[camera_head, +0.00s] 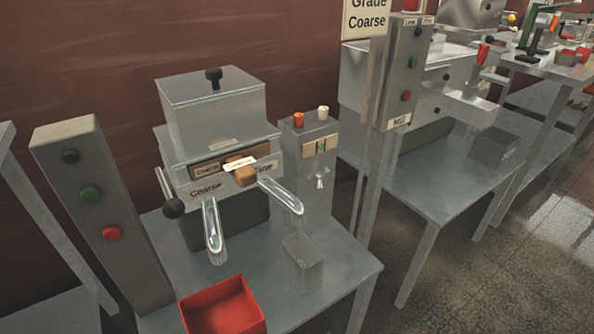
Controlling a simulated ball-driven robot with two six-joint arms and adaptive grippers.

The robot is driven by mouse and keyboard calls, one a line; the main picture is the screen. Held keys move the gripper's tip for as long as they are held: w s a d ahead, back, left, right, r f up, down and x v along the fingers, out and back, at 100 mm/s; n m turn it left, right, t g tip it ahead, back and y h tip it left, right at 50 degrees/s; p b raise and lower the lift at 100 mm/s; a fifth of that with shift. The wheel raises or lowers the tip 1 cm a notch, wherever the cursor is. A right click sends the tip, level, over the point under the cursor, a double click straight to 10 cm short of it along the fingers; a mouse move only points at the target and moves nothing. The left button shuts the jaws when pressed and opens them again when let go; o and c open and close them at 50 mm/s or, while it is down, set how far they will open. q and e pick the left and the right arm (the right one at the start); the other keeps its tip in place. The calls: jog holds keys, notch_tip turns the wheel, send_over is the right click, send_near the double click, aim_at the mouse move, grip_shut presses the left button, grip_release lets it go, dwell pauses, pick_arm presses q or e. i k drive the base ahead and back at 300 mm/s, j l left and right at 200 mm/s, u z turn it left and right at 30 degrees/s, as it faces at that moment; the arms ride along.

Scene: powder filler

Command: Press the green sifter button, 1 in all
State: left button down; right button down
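A green button (90,193) sits on the sloping front of a tall grey control post (130,240) at the left. A black knob or button (70,156) is above it and a red button (111,233) below it. The post stands beside a metal machine (215,110) with a lidded hopper and two spouts labelled Coarse and Fine. I cannot read any label naming this post. Neither of my grippers shows in the head view, and nothing covers the green button.
A red bin (222,308) and a small grey bin (303,262) stand on the metal table (345,268) near the spouts. Another panel (404,75), labelled Mill, has its own green button (412,62). More tables stand at the right. Bare floor (480,270) lies at lower right.

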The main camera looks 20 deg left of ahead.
aim_at(90, 194)
jog(key=u, duration=1.7)
